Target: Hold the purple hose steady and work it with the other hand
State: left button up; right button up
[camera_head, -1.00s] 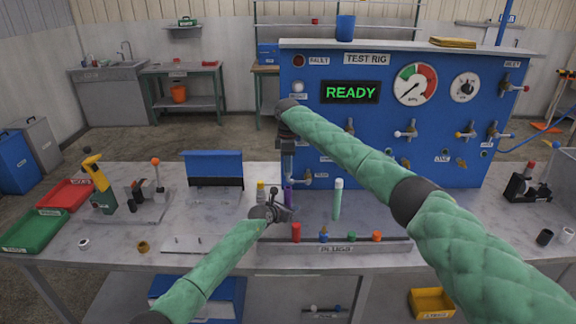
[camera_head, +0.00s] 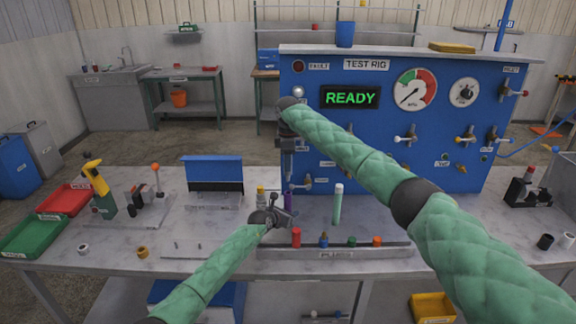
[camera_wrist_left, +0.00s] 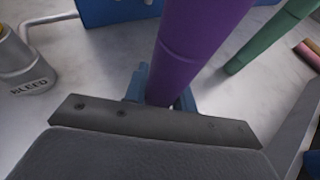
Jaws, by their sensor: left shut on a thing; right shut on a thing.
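The purple hose (camera_head: 288,198) shows as a short upright piece in front of the blue test rig in the head view. In the left wrist view the purple hose (camera_wrist_left: 195,50) fills the upper middle, tilted a little. My left gripper (camera_head: 286,213) is shut around its lower part; the blue-grey fingers (camera_wrist_left: 160,95) show on both sides of it. My right gripper (camera_head: 288,170) points down just above and is shut at the hose's upper part. The exact grip there is too small to see, and the hose's upper end is hidden.
A green hose (camera_head: 338,204) stands to the right and also shows in the left wrist view (camera_wrist_left: 270,35). A plug rack (camera_head: 335,253) lies in front. A container labelled BLEED (camera_wrist_left: 22,70) is close on the left. The test rig (camera_head: 330,130) stands directly behind.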

jog(key=shift+r, duration=0.65)
pick_arm(q)
jog(key=o, duration=1.1)
